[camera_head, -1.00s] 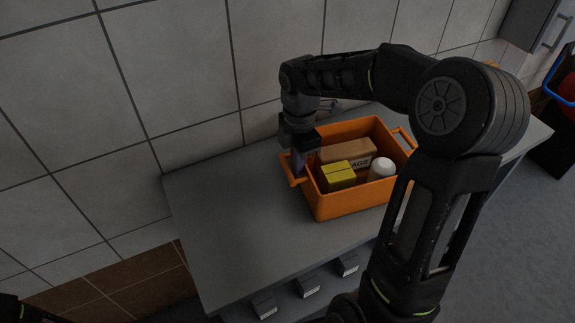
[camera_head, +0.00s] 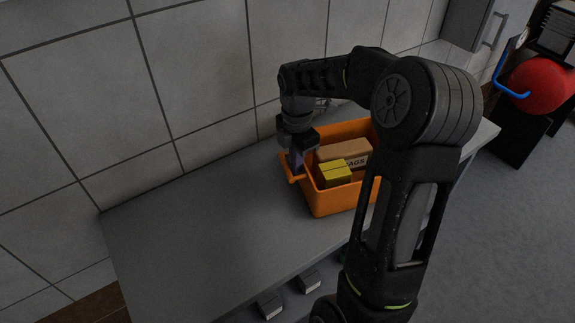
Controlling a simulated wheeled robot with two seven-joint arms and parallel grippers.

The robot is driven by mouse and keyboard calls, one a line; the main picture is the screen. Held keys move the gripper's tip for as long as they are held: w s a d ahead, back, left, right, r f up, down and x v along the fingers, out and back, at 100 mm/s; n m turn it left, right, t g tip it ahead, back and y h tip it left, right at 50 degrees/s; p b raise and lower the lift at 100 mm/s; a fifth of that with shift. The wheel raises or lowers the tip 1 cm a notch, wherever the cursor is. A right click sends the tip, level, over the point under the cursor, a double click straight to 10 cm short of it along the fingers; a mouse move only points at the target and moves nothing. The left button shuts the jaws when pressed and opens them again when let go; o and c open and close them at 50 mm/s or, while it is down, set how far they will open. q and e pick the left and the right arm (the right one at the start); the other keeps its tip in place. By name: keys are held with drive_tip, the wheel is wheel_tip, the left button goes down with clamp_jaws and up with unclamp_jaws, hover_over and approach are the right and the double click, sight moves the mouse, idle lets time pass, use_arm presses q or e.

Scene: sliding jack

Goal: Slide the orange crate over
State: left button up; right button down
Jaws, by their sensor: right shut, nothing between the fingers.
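The orange crate (camera_head: 335,202) stands upright on the grey counter, with a bar handle at its left end. It holds a brown box (camera_head: 343,154) with lettering and a yellow box (camera_head: 334,174). My right arm hides its right end. My right gripper (camera_head: 297,164) points down at the crate's left end, its fingers shut and empty, by the left handle. I cannot tell whether the fingers touch the handle or the crate wall. My left gripper is out of view.
The grey counter (camera_head: 205,228) is bare to the left of the crate. A tiled wall (camera_head: 205,70) runs along its back. Beyond the counter's right end are a grey cabinet (camera_head: 468,22), a red round object (camera_head: 541,86) and open floor (camera_head: 505,230).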

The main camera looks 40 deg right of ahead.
wheel_tip(320, 180, up, 8)
drive_tip(key=b, duration=0.1)
drive_tip(key=shift+a, duration=0.25)
idle(0.4)
idle(0.5)
